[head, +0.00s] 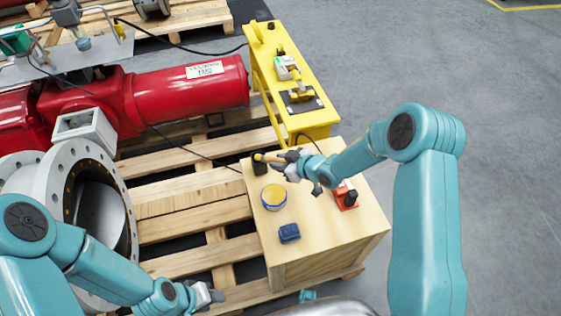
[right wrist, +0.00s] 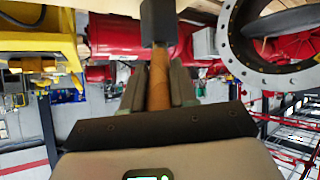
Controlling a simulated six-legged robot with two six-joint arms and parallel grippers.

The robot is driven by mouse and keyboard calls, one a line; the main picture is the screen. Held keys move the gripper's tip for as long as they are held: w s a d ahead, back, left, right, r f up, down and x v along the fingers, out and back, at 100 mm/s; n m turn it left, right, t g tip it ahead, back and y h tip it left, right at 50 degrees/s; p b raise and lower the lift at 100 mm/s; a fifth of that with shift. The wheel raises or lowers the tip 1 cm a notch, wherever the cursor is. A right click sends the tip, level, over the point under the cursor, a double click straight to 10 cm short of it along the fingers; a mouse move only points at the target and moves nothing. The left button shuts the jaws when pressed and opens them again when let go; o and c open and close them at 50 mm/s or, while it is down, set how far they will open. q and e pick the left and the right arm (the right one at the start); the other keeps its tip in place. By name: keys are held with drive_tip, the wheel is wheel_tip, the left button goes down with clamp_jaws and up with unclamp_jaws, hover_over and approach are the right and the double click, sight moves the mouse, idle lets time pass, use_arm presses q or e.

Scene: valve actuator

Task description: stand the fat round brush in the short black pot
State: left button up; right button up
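My right gripper (head: 284,159) is at the back of the wooden box top, its fingers closed around a tan wooden handle of the brush (head: 266,157). In the right wrist view the brush handle (right wrist: 159,80) runs between the fingers (right wrist: 158,88) to a dark block at its far end. A short black pot-like shape (head: 259,165) is at the box's back left, at the brush's left end. I cannot tell whether the brush touches it or is inside it. My left gripper (head: 208,296) is low at the bottom, empty; its opening is unclear.
On the wooden box (head: 310,228) stand a round tin with a yellow top (head: 274,197), a blue block (head: 289,233) and an orange-and-black item (head: 346,196). A yellow bench (head: 300,97) adjoins the back. A red actuator (head: 190,88) and a grey flange lie left.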

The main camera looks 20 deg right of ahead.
drive_tip(key=o, duration=0.3)
drive_tip(key=shift+r+p, duration=0.3)
drive_tip(key=shift+p, duration=0.05)
drive_tip(key=shift+s+d+r, duration=0.15)
drive_tip(key=shift+r, duration=0.2)
drive_tip(key=v, duration=1.1)
drive_tip(key=shift+s+p, duration=0.2)
drive_tip(key=shift+p, duration=0.2)
